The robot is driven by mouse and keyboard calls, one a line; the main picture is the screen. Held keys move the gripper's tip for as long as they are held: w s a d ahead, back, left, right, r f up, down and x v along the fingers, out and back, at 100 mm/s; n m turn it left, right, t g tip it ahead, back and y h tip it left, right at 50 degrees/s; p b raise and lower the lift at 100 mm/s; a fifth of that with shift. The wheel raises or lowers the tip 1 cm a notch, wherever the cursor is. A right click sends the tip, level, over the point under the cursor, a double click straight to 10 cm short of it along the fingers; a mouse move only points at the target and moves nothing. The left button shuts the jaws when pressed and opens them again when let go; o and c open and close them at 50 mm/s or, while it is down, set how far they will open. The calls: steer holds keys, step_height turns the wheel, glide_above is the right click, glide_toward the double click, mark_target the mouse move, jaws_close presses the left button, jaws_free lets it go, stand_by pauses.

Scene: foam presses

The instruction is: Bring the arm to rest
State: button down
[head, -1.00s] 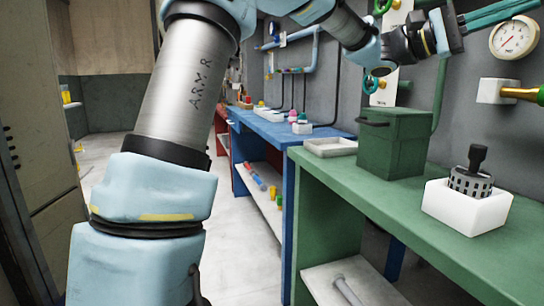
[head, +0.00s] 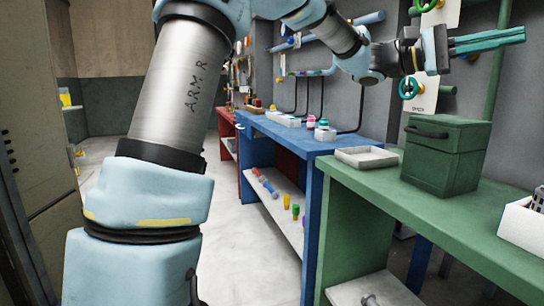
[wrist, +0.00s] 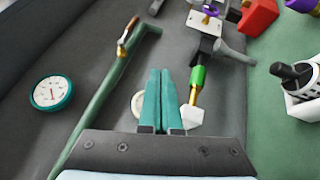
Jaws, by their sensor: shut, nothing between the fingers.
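My arm (head: 180,90) rises at the left of the head view and bends over to the upper right. My gripper (head: 524,36) is at its end, with teal fingers pointing right, held high in front of the grey wall. In the wrist view the two teal fingers (wrist: 164,100) lie close together with nothing between them. The gripper is shut and empty, and I see it touching nothing.
A green bench (head: 390,215) stands at the right with a green box (head: 440,160) and a shallow tray (head: 366,158). A blue bench (head: 275,130) is beyond. Green handwheels (head: 410,88) and a gauge (wrist: 51,92) are on the wall. The floor (head: 240,250) between is clear.

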steer(key=w+a+f+n+t+y, duration=0.25)
steer(key=f+t, duration=0.25)
steer(key=f, duration=0.7)
steer(key=w+a+f+n+t+y, duration=0.2)
steer(key=w+a+f+t+y, duration=0.2)
steer(key=a+f, duration=0.75)
steer(key=w+a+f+n+t+y, duration=0.1)
steer(key=w+a+f+t+y, duration=0.2)
steer(key=a+f, duration=0.9)
steer(key=s+a+f+t+y+p, duration=0.1)
steer(key=a+f+t+y, duration=0.15)
steer(key=a, duration=0.85)
steer(key=s+a+f+t+y, duration=0.1)
steer(key=a+f+y, duration=0.15)
steer(key=a, duration=0.85)
step_height(320, 180, up, 17)
steer(key=p, duration=1.6)
steer(key=shift+w+m, duration=0.15)
steer(key=shift+m, duration=0.1)
